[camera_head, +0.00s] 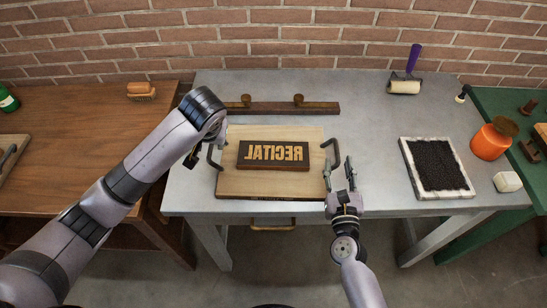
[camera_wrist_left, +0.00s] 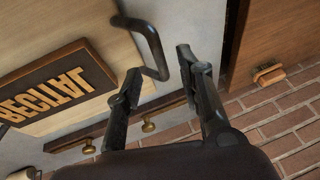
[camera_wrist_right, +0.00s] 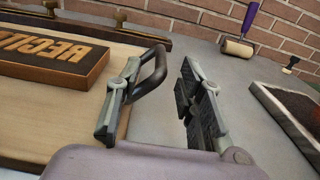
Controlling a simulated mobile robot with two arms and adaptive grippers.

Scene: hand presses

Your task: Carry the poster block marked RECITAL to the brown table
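The poster block marked RECITAL (camera_head: 273,155) is dark with raised, mirrored tan letters. It lies flat on a pale wooden board (camera_head: 270,185) on the grey table, with a black handle at each side. The brown table (camera_head: 90,185) stands to the left. My left gripper (camera_wrist_left: 158,62) is open at the left handle (camera_wrist_left: 152,45); part of the handle shows between its fingertips, and my arm partly hides this in the head view. My right gripper (camera_head: 339,178) is open at the right handle (camera_wrist_right: 152,75), which shows between its fingers, close to one finger.
A dark bar with brass knobs (camera_head: 290,108) lies behind the board. A roller (camera_head: 406,82), an ink tray (camera_head: 437,167) and an orange jar (camera_head: 490,141) are to the right. A brush (camera_head: 141,91) lies on the brown table, whose middle is clear. A green table (camera_head: 520,105) stands far right.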

